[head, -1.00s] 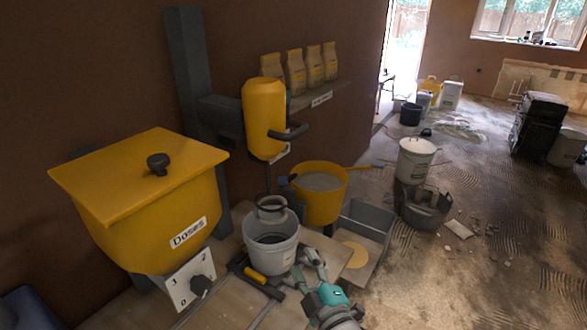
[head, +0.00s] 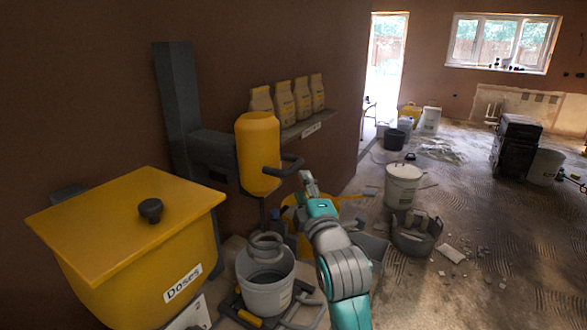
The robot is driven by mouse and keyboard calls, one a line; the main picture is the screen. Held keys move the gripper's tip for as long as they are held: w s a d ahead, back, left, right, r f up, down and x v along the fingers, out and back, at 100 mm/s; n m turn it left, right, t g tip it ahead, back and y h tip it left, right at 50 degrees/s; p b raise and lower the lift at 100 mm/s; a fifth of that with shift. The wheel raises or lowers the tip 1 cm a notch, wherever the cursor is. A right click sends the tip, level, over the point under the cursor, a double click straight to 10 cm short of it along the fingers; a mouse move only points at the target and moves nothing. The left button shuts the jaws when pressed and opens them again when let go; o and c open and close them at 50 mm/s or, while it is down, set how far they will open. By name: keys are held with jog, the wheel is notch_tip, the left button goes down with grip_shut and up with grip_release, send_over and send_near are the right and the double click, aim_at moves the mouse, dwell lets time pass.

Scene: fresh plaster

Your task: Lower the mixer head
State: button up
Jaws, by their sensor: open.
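The yellow mixer head (head: 258,152) is a rounded cylinder on a dark grey arm fixed to an upright column (head: 176,95) by the wall. A dark handle (head: 284,167) sticks out from its lower right side. A light grey bucket (head: 264,295) stands below the head. My arm partly hides a yellow tub (head: 291,212).
A yellow lidded bin labelled Doses (head: 120,240) fills the left front. Several bags (head: 284,102) stand on a wall shelf (head: 310,124). A white lidded bucket (head: 403,186) and a grey tub (head: 416,234) stand on the floor to the right. The floor beyond is mostly open.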

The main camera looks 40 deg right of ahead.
aim_at(294, 168)
jog(key=x, duration=0.8)
jog(key=shift+w+d, duration=0.1)
jog(key=shift+w, duration=0.3)
grip_shut()
